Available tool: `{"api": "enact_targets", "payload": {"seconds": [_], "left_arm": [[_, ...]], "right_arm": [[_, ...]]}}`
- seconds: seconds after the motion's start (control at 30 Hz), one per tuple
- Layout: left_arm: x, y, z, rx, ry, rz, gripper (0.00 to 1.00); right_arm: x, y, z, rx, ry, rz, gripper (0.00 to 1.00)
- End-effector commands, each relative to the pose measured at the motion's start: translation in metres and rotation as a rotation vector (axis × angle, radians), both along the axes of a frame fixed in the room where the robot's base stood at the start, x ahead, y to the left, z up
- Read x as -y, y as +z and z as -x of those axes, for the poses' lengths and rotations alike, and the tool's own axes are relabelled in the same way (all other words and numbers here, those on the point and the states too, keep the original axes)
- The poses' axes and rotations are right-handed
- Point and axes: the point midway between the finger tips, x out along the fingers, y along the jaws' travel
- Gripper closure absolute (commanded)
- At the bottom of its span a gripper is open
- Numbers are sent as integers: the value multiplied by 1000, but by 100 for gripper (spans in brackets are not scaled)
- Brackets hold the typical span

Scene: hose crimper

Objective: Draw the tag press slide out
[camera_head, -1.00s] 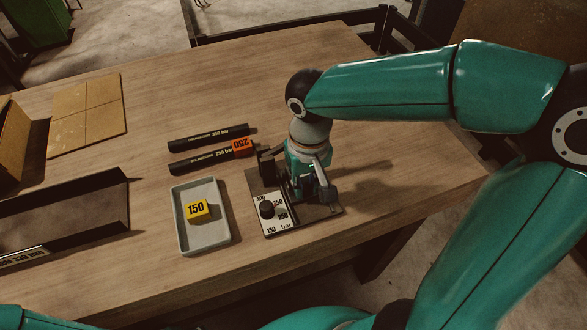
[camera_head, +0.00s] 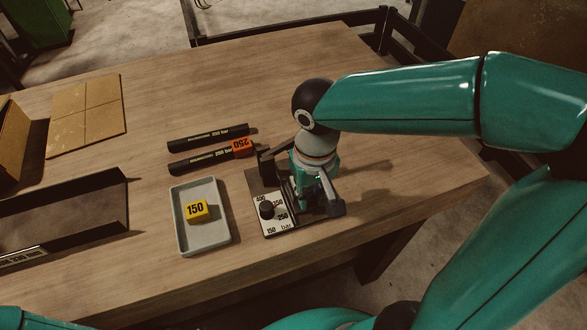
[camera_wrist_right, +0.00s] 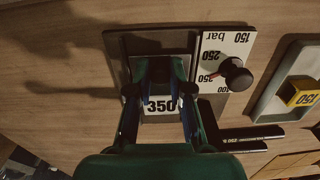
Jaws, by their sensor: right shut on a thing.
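The tag press (camera_head: 256,180) lies flat near the table's right front. It has a white scale panel (camera_head: 272,218) marked in bar, with a black knob (camera_head: 266,208); the panel also shows in the right wrist view (camera_wrist_right: 212,70). My right gripper (camera_head: 311,200) is low over the press's right side, shut on the slide, which is mostly hidden by the gripper. In the right wrist view the fingers (camera_wrist_right: 160,92) reach over the dark plate, and a white 350 marking (camera_wrist_right: 161,105) shows between them. My left gripper is out of view.
A grey tray (camera_head: 203,248) left of the press holds a yellow 150 tag (camera_head: 196,210). A dark open bin (camera_head: 128,205) stands left. The table right of the press is clear.

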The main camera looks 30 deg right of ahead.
Motion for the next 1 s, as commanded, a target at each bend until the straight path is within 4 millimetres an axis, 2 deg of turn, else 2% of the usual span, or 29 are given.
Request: {"api": "enact_targets", "payload": {"seconds": [1.0], "left_arm": [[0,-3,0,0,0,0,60]], "right_arm": [[-6,1,20,2,0,-1,100]]}}
